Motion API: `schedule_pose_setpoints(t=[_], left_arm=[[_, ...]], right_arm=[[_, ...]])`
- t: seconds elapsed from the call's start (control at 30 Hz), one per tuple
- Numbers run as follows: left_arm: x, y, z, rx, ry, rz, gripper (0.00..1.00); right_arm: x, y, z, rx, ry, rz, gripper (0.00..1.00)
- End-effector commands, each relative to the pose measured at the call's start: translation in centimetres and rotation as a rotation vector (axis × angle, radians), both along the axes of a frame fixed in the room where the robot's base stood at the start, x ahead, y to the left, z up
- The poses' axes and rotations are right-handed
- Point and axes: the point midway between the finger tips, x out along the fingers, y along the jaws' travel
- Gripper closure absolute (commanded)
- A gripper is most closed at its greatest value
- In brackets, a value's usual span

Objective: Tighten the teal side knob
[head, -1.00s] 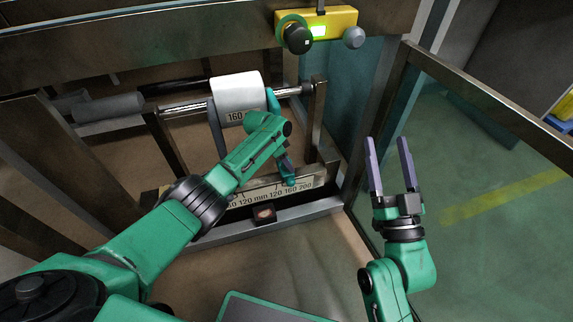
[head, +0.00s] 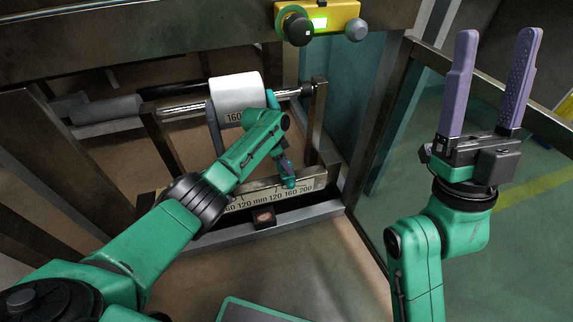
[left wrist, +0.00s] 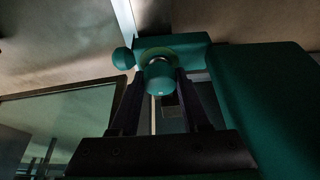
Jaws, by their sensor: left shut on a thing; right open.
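The teal side knob (left wrist: 160,78) shows in the left wrist view as a round cylinder between my two dark fingers, in front of a teal block (left wrist: 180,45). My left gripper (left wrist: 160,84) is shut on this knob. In the head view my left gripper (head: 286,166) reaches down to the scale bar, and its fingers and wrist hide most of the knob. My right gripper (head: 498,45) is open and empty, its two purple fingers pointing up at the right, well away from the knob.
A scale bar (head: 235,205) with printed numbers runs below a white roll (head: 236,92) on a metal shaft. A framed glass panel (head: 415,130) stands between the bar and my right arm.

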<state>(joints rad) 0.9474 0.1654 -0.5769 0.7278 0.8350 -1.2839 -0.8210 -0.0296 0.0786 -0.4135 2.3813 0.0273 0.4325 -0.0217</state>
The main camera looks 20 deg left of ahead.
Motion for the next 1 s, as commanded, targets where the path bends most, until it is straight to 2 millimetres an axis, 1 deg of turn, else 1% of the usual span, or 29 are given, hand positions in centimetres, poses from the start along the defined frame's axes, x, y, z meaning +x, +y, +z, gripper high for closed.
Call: schedule_pose_setpoints(t=[0.2, 0.23, 0.3, 0.67, 0.8, 0.87, 0.9, 0.93, 1.0], left_arm=[[0.1, -0.1, 0.2, -0.002, -0.005, 0.000, 1.00], [0.1, -0.1, 0.2, -0.002, -0.005, 0.000, 0.46], [0.1, -0.1, 0.2, -0.002, -0.005, 0.000, 0.24], [0.0, 0.0, 0.1, 0.000, -0.001, 0.000, 0.24], [0.0, 0.1, 0.4, 0.000, -0.001, 0.000, 0.24], [-0.1, 0.1, 0.5, 0.000, -0.001, 0.000, 0.24], [-0.1, 0.1, 0.6, -0.001, -0.001, 0.000, 0.24], [-0.1, 0.2, 0.7, -0.001, -0.001, 0.000, 0.24], [-0.1, 0.2, 0.9, -0.001, 0.000, 0.001, 0.24]], right_arm=[[0.0, 0.0, 0.1, 0.000, -0.001, 0.000, 0.24], [0.0, 0.0, 0.1, 0.000, 0.000, 0.000, 0.24], [0.0, 0.0, 0.1, 0.000, 0.000, 0.000, 0.24], [0.0, 0.0, 0.1, 0.001, 0.001, 0.001, 0.24], [0.5, 0.1, -0.2, 0.000, 0.024, 0.005, 0.24], [1.1, 0.2, -1.0, -0.002, 0.059, 0.008, 0.24], [2.3, 0.7, -2.7, -0.021, 0.120, 0.013, 0.24], [3.0, 1.0, -4.0, -0.035, 0.163, 0.016, 0.24], [3.8, 1.3, -5.3, -0.045, 0.214, 0.020, 0.24]])
